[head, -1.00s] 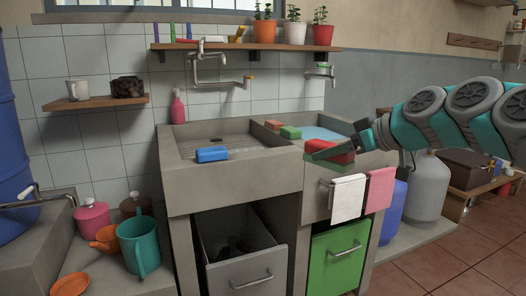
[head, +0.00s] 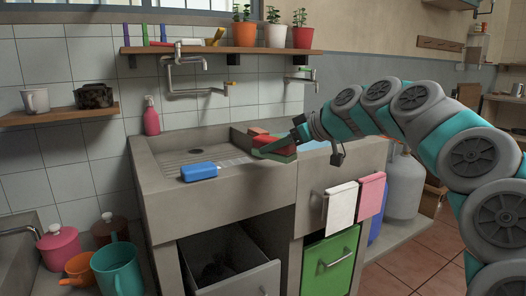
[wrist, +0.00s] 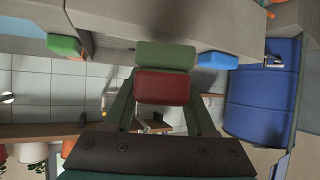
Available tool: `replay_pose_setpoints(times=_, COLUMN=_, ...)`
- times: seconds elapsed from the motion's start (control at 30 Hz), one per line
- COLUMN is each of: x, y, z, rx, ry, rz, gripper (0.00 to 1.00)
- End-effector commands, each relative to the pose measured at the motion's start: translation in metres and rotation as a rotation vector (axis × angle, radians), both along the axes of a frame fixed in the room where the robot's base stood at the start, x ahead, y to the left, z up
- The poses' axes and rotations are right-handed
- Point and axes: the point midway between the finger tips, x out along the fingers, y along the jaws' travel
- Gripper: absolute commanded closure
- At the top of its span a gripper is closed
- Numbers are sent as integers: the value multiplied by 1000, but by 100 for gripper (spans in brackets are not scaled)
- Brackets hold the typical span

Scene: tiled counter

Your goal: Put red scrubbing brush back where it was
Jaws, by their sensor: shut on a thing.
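The red scrubbing brush (head: 284,150) is held between the fingers of my gripper (head: 272,150), over the ledge between the two basins of the concrete sink (head: 215,208). In the wrist view, the brush (wrist: 162,87) shows as a red block between the two dark green fingers. A paler green block (wrist: 167,55) shows right against its far side; I cannot tell whether it is part of the brush. A reddish-orange block (head: 258,131) sits on the ledge just behind my gripper. Whether the brush touches the ledge is hidden.
A blue brush (head: 199,171) lies on the sink's front left. A pink soap bottle (head: 151,116) stands at the back left. A wall shelf (head: 220,50) with pots and taps hang above. White (head: 340,206) and pink (head: 371,195) towels hang in front.

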Motion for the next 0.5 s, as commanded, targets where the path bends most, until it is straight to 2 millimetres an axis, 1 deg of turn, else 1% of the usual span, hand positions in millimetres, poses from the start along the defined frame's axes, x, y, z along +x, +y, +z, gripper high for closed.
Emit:
replay_pose_setpoints(times=0.03, x=9, y=4, z=1, rx=0, ry=-2, rz=-3, gripper=100)
replay_pose_setpoints(times=0.3, x=46, y=25, z=-4, rx=1, ry=-1, rz=-3, gripper=100)
replay_pose_setpoints(times=0.4, x=55, y=30, z=-5, rx=1, ry=-1, rz=-2, gripper=100)
replay_pose_setpoints(times=0.5, x=60, y=33, z=-5, rx=1, ry=-2, rz=-2, gripper=100)
